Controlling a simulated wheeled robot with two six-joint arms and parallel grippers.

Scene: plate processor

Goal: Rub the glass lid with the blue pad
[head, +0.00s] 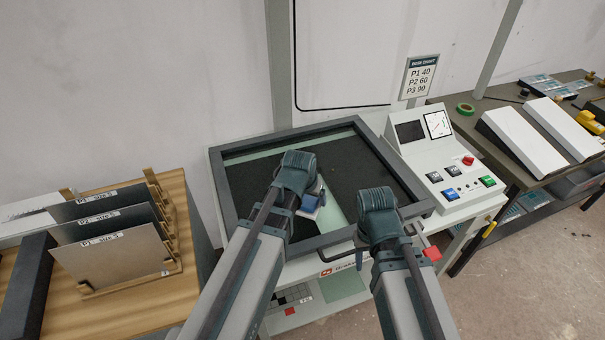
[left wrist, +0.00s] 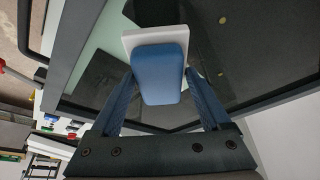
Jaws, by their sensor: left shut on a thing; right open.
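The glass lid (head: 262,143) is a dark-framed pane lying closed on the plate processor, with pale green strips showing through or on the glass. In the left wrist view its dark frame (left wrist: 68,42) runs along the left. My left gripper (head: 310,200) is over the glass and shut on the blue pad (head: 309,204). In the left wrist view the pad (left wrist: 160,70) has a blue body and a white face, held between both fingers; whether the face touches the glass I cannot tell. My right gripper (head: 385,235) is open and empty near the lid's front right edge.
A control panel (head: 450,165) with a gauge and coloured buttons stands right of the lid. A wooden rack (head: 150,270) with upright labelled plates is on the left. A side table (head: 480,110) with white sloped boxes is at the right. A sign (head: 420,76) stands behind.

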